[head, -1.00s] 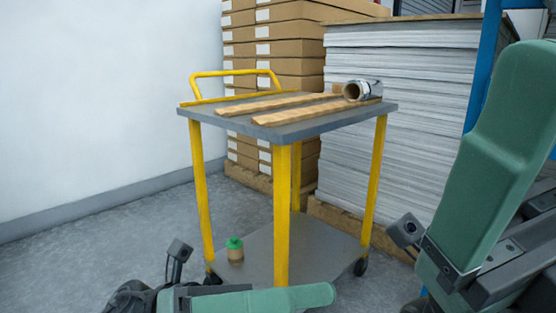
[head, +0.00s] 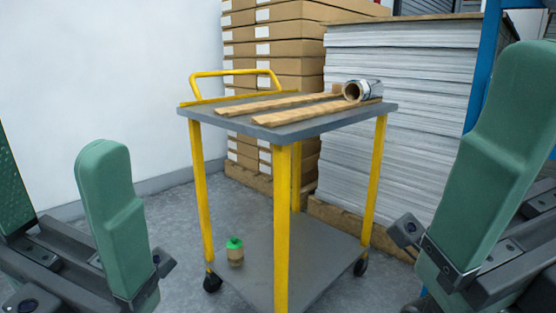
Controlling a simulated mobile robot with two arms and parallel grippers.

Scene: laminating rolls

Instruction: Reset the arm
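My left gripper (head: 52,150) is at the lower left of the head view, with its green fingers pointing up. A wide gap separates the two fingers and nothing is between them. The outer finger is cut off by the picture edge. My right gripper (head: 500,125) is large at the right, also with green finger upright. Only one finger shows; bare rail lies beside it and the other finger is out of view. Both grippers are in front of the yellow-legged trolley (head: 347,124), one to each side, and touch nothing that I can see.
On the trolley top lie wooden slats (head: 300,114) and a silver roll (head: 368,90) with a brown core. A green-capped container (head: 236,250) stands on the lower shelf. Boxes (head: 285,49) and stacked sheets (head: 400,120) stand behind. A blue post (head: 487,60) is at right.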

